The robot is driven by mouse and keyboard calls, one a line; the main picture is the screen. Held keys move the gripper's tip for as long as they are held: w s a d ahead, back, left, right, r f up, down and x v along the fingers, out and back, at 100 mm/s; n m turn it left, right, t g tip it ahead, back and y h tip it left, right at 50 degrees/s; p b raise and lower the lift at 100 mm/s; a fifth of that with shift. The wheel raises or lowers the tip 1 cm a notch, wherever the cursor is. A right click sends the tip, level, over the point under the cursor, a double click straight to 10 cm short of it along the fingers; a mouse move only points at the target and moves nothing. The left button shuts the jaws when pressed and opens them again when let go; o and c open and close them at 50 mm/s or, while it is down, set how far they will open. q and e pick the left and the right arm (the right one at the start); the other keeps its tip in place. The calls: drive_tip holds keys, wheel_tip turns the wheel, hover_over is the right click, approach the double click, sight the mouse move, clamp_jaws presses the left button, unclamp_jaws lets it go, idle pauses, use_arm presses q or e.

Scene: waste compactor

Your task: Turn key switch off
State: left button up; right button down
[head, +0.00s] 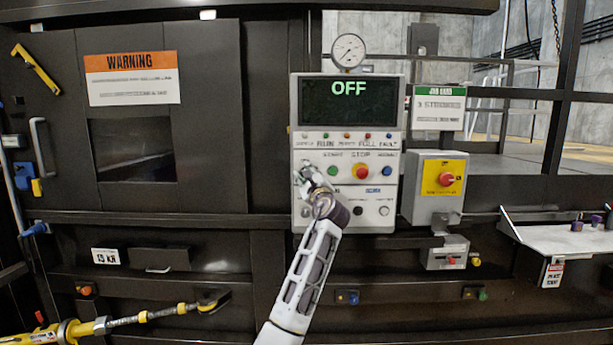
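The white control panel (394,155) stands in the middle of the head view. Its dark display (348,113) reads OFF in green. My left gripper (303,173) is in front of the panel's left edge, beside the green button (332,171). Its fingers are small and seen from behind, so I cannot tell whether they are open or shut, or touch anything. The gripper and wrist cover the lower left of the panel. I cannot make out a key switch clearly; it may be hidden there. A black round control (358,211) shows right of the wrist. My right gripper is not in view.
A grey box with a red knob (447,180) stands right of the panel. A metal shelf (560,237) juts out at right. A yellow tool (75,329) is at lower left.

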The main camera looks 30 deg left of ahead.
use_arm(q)
drive_tip(key=shift+f, duration=0.1)
drive_tip(key=o, duration=1)
drive_tip(key=v, duration=1.2)
idle(0.4)
